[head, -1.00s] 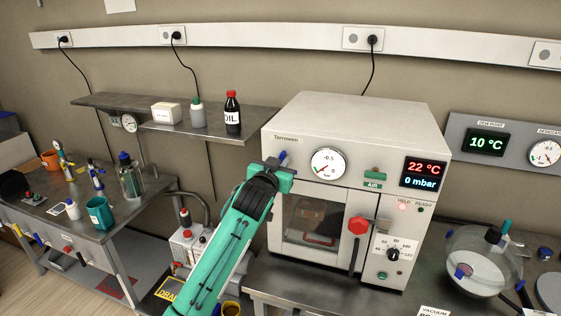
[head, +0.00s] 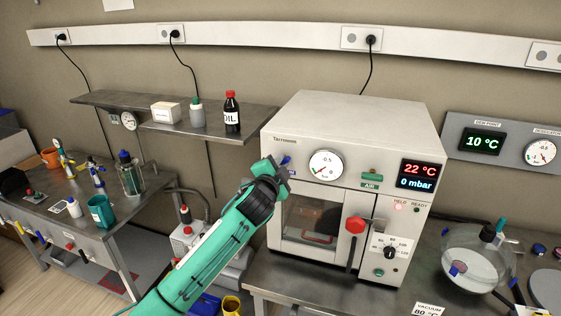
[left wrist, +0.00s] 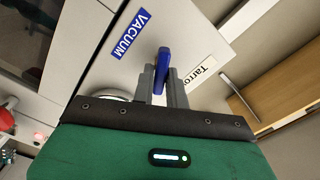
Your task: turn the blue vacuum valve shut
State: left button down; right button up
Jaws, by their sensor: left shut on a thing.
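The blue vacuum valve (head: 286,160) is a small blue lever on the upper left of the white oven's front (head: 345,125). In the left wrist view the blue lever (left wrist: 161,70) stands between the two grey fingers, beside a blue VACUUM label (left wrist: 131,34). My left gripper (head: 277,165) is shut on the lever. It also shows in the left wrist view (left wrist: 163,82). The fingers and wrist hide the base of the lever. My right gripper is not in view.
Right of the valve are a round gauge (head: 325,165) and a green AIR handle (head: 372,177). A shelf (head: 215,131) with an oil bottle (head: 232,111) is on the left. A glass vessel (head: 470,268) stands at right.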

pick_arm(q)
jog(key=m+p, duration=0.1)
jog(key=m, duration=0.3)
jog(key=shift+f+m+p, duration=0.2)
jog(key=shift+m+p, duration=0.25)
jog(key=shift+m, duration=0.45)
jog(key=c, duration=1.5)
grip_release()
jog(key=shift+o, duration=0.2)
jog(key=shift+d, duration=0.1)
